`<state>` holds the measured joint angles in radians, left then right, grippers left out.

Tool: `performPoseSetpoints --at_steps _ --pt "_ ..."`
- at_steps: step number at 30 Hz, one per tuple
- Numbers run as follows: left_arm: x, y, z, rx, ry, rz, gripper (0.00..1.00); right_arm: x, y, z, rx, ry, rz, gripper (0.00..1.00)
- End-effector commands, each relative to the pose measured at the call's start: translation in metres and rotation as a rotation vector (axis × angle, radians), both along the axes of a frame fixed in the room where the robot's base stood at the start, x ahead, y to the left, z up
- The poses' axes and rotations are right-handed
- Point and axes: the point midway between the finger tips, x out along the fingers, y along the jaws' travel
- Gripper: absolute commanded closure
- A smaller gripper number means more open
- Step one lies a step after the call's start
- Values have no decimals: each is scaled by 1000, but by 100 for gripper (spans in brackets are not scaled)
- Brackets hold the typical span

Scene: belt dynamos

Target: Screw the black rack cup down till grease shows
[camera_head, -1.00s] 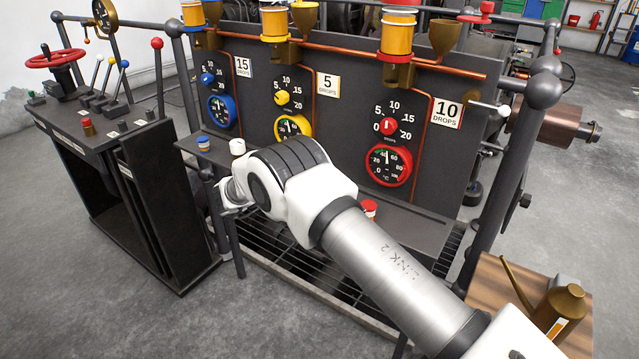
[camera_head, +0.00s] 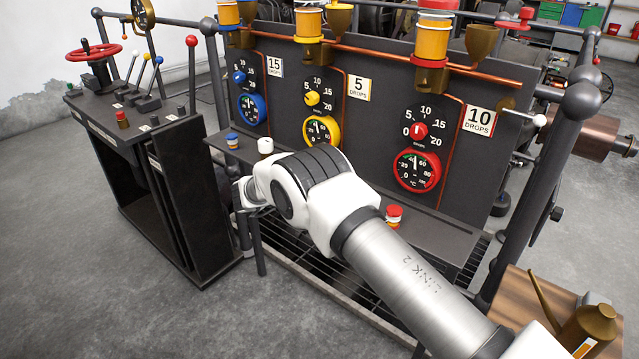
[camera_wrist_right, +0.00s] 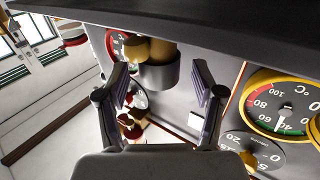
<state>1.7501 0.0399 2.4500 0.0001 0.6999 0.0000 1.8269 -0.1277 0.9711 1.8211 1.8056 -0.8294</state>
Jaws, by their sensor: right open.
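In the right wrist view, a dark cylindrical cup (camera_wrist_right: 159,76) with brass parts behind it sits between and beyond my right gripper's fingertips; it looks like the black rack cup. The right gripper (camera_wrist_right: 160,82) is open, one finger on either side, with visible gaps to the cup. How deep the cup lies between the fingers I cannot tell. No grease is visible. My left gripper is not in view.
On the shelf stand a blue-capped cup (camera_head: 232,140), a white-capped cup (camera_head: 265,145) and a red-capped cup (camera_head: 394,214). Behind rises the gauge panel (camera_head: 375,130). A lever console (camera_head: 150,140) stands left. An oil can (camera_head: 588,332) sits on a wooden top at lower right.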

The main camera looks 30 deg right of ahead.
Motion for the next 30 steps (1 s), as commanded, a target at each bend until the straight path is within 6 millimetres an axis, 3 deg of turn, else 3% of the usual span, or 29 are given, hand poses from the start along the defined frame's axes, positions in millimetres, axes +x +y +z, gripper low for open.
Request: performPoseSetpoints --at_steps 6,12,17,30 --pt "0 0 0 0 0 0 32 13 56 -1 1 -4 5 32" --pt "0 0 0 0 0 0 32 21 92 -1 2 -2 1 32" --pt "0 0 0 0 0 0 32 22 100 0 2 -1 0 32" --pt "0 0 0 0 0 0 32 22 99 0 1 0 0 32"
